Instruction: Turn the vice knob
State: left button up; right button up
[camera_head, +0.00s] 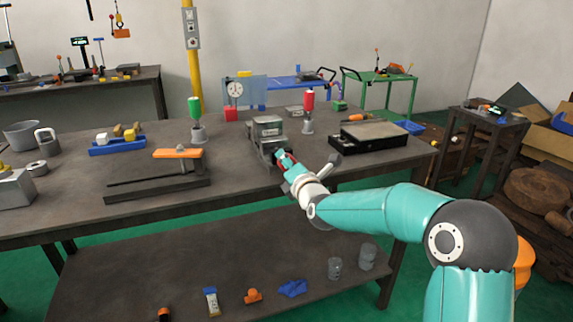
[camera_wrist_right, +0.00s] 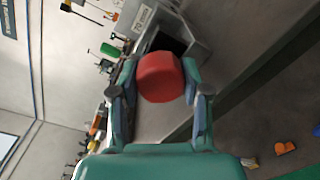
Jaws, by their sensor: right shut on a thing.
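A grey metal vice (camera_head: 267,132) stands near the middle of the workbench, toward its front edge. In the right wrist view the vice body (camera_wrist_right: 202,62) lies just beyond my gripper. The red round knob (camera_wrist_right: 160,77) sits between the two fingers of my right gripper (camera_wrist_right: 158,88), which are shut on its sides. In the head view my right gripper (camera_head: 283,156) is at the front of the vice, and only a little red of the knob shows there. My left gripper does not show in either view.
A red-handled tool (camera_head: 308,105) and a green-handled tool (camera_head: 195,110) stand upright on either side of the vice. A flat grey plate in a black tray (camera_head: 375,131) lies to the right, and an orange-topped dark frame (camera_head: 178,154) lies to the left.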

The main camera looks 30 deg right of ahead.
jog(key=shift+f, duration=0.35)
jog(key=o, duration=1.1)
jog(key=shift+o, duration=0.2)
jog(key=shift+r, duration=0.15)
jog(key=shift+s+r, duration=0.1)
jog(key=shift+s, duration=0.05)
jog(key=v, duration=1.1)
jog(key=shift+s, duration=0.35)
